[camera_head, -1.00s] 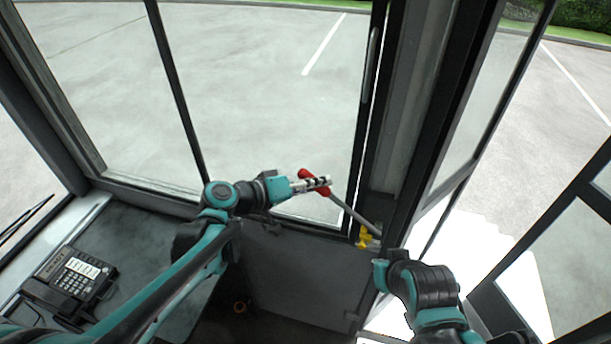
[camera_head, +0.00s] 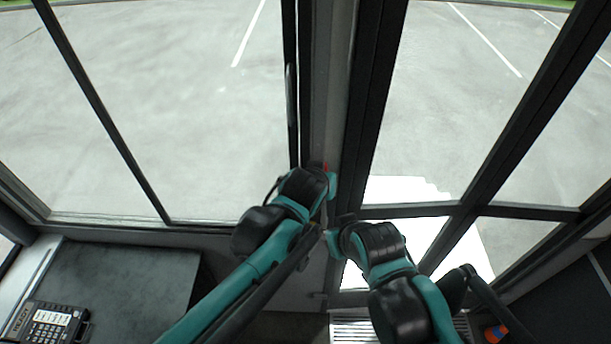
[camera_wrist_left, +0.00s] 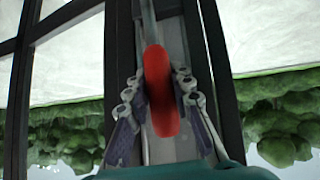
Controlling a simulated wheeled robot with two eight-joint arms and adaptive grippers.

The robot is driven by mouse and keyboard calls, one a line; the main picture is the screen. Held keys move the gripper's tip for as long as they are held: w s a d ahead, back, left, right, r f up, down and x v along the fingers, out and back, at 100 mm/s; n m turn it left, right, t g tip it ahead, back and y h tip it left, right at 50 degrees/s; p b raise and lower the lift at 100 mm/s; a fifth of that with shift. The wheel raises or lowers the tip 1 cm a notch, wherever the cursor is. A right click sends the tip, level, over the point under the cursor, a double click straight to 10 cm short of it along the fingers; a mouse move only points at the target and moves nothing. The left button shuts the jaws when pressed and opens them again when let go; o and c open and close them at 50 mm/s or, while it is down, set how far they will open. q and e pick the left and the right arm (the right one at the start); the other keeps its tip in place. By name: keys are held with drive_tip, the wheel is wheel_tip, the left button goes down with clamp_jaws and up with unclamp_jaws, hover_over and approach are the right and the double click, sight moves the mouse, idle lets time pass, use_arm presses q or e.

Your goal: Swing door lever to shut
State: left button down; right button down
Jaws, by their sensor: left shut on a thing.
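The door lever's red handle (camera_wrist_left: 157,80) fills the middle of the left wrist view. My left gripper (camera_wrist_left: 160,118) is shut on it, one finger on each side. The glazed, dark-framed door (camera_head: 462,212) stands at the right of that post. My right arm (camera_head: 375,250) is bent in front of the door's lower left part; its gripper fingers do not show.
A ribbed step or grille (camera_head: 352,328) lies low in the middle. A small orange and blue object (camera_head: 496,333) is at the lower right. Window glass borders the left side.

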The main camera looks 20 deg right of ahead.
use_arm(q)
drive_tip(key=shift+s+d+m+y, duration=0.15)
drive_tip(key=shift+s+d+y, duration=0.05)
drive_tip(key=shift+d, duration=0.25)
drive_tip(key=shift+s+d+m+y, duration=0.15)
drive_tip(key=shift+d+y, duration=0.05)
drive_tip(key=shift+d, duration=0.2)
drive_tip(key=shift+f, duration=0.1)
drive_tip(key=c, duration=1.3)
unclamp_jaws()
drive_tip(key=shift+d, duration=0.25)
drive_tip(key=v, duration=1.2)
drive_tip(key=shift+s, duration=0.1)
